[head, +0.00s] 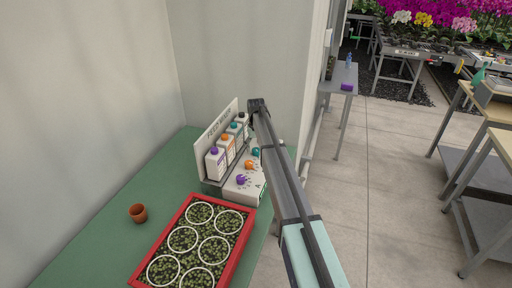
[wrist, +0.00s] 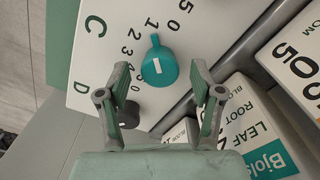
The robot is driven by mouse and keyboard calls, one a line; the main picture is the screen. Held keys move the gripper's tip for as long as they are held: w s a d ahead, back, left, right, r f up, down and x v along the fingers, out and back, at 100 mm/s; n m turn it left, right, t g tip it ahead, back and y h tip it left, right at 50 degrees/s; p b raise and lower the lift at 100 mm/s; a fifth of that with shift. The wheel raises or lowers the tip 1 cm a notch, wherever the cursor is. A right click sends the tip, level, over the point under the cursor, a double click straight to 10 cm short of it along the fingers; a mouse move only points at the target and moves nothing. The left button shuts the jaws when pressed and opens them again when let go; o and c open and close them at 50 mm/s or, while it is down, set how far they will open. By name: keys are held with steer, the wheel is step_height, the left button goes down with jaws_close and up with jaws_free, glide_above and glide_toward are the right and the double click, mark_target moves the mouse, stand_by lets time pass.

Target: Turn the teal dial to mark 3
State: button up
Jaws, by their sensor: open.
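The teal dial (wrist: 158,68) sits on the white panel (wrist: 105,45) in the wrist view. It has a narrow lobe at its top, close to a printed 1, and a short white line on its face. Printed 2 and 3 curve down on the left of it. My gripper (wrist: 160,78) is open, with one finger on each side of the dial and apart from it. In the head view the teal dial (head: 256,152) is partly hidden by my arm, and my gripper's fingers cannot be made out.
A black dial (wrist: 128,116) lies by the left finger. Orange (head: 249,165) and purple (head: 242,180) dials share the panel. White bottles (head: 217,163) with coloured caps stand behind. A red tray of pots (head: 246,233) and a small terracotta pot (head: 138,213) are on the green bench (head: 95,225).

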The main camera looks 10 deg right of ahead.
steer(key=c, duration=1.1)
steer(key=shift+c, duration=0.2)
steer(key=shift+f+n+b, duration=0.1)
steer(key=shift+n+b, duration=0.2)
steer(key=shift+n, duration=0.1)
steer(key=shift+n+b, duration=0.55)
steer(key=shift+n, duration=0.35)
steer(key=n+b, duration=0.1)
steer(key=n, duration=0.2)
steer(key=shift+n, duration=0.4)
steer(key=n+b, duration=0.2)
steer(key=n, duration=0.4)
